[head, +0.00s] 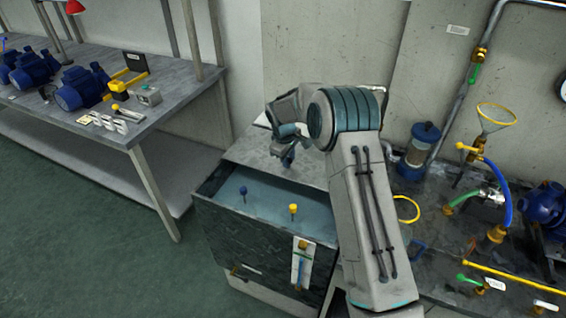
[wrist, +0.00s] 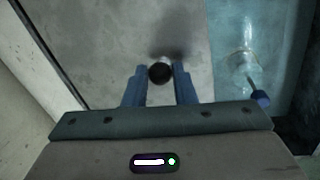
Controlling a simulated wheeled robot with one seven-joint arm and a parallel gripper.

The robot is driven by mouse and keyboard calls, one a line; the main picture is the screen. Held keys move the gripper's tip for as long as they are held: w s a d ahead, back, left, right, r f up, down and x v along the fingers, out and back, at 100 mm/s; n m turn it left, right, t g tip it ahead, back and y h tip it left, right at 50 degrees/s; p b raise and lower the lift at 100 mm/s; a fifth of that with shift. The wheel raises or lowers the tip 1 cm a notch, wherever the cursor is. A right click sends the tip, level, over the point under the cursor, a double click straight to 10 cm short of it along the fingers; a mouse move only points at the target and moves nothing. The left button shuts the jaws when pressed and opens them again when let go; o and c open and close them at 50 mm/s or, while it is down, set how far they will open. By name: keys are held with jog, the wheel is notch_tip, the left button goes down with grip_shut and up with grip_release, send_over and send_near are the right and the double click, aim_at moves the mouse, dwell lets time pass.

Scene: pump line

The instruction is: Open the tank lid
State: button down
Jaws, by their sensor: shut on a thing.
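The tank (head: 265,235) is a dark box in the middle of the head view, with pale blue water (head: 268,204) showing in its front part. The grey flat lid (head: 252,150) covers the back part; it also fills the middle of the wrist view (wrist: 110,55). My gripper (head: 287,161) is over the lid. In the wrist view its two blue fingers (wrist: 159,82) are shut on a round dark knob (wrist: 159,72) on the lid. My arm hides the lid's right part in the head view.
A blue-topped float (head: 243,190) and a yellow-topped one (head: 293,209) stand in the water. A workbench (head: 150,115) with blue pumps (head: 75,90) is at the left. Pipes, valves and a yellow funnel (head: 496,116) crowd the right. Green floor is clear at front left.

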jog(key=shift+w, duration=0.15)
jog(key=c, duration=1.2)
grip_release()
jog(key=shift+r, duration=0.1)
notch_tip(320, 180, up, 13)
jog(key=s+a+b, duration=0.1)
jog(key=s, duration=0.1)
jog(key=shift+s+a+r, duration=0.15)
jog(key=shift+a+r, duration=0.05)
